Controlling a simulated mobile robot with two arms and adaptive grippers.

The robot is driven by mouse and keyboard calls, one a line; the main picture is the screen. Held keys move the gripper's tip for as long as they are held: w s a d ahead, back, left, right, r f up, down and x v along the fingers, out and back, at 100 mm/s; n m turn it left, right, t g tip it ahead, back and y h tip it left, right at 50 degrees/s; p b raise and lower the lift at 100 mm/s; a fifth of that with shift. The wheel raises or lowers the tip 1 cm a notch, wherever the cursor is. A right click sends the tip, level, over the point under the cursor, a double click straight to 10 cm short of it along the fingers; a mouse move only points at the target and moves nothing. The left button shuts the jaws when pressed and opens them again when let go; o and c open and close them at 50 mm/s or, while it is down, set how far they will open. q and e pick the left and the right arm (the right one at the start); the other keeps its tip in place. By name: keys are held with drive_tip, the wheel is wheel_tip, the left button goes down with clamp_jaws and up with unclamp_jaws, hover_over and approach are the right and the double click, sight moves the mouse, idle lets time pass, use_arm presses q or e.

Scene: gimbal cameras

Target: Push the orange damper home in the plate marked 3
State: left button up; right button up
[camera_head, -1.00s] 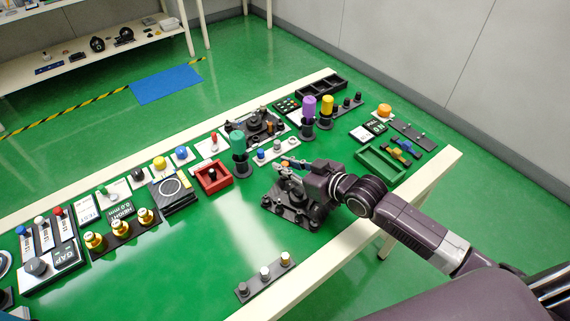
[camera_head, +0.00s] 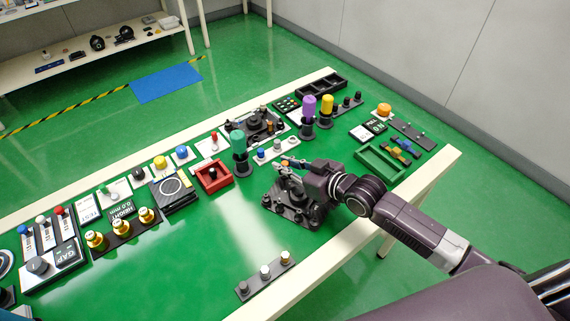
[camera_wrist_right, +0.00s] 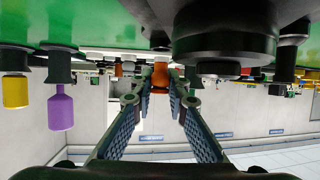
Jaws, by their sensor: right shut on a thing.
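My right gripper (camera_head: 287,166) is low over the near dark plate (camera_head: 272,205), which carries round black parts. In the right wrist view, which looks upside down, the right gripper (camera_wrist_right: 161,92) is shut on the orange damper (camera_wrist_right: 161,76), held between the fingertips. The damper's far end and its seat are hidden, so I cannot tell how deep it sits. A second dark plate (camera_head: 243,127) with similar parts lies farther back. No number 3 can be read on either plate. My left gripper is not in view.
A teal-topped post (camera_head: 238,143) and a red tray (camera_head: 212,186) stand left of the gripper. Purple (camera_head: 309,104) and yellow (camera_head: 327,104) cylinders stand behind it. A green tray (camera_head: 372,170) lies right. Bare green table lies in front, left of a strip of knobs (camera_head: 253,287).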

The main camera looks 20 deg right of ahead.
drive_tip(key=shift+p, duration=0.3)
drive_tip(key=shift+f+b, duration=0.6)
drive_tip(key=shift+f, duration=0.3)
idle(0.3)
drive_tip(key=o, duration=0.8)
drive_tip(key=shift+s, duration=0.1)
drive_tip(key=v, duration=1)
drive_tip(key=shift+s+d+r, duration=0.1)
drive_tip(key=shift+s+d, duration=0.05)
drive_tip(key=shift+s, duration=0.05)
drive_tip(key=shift+s+d+r, duration=0.25)
drive_tip(key=shift+s+r, duration=0.1)
drive_tip(key=shift+s, duration=0.2)
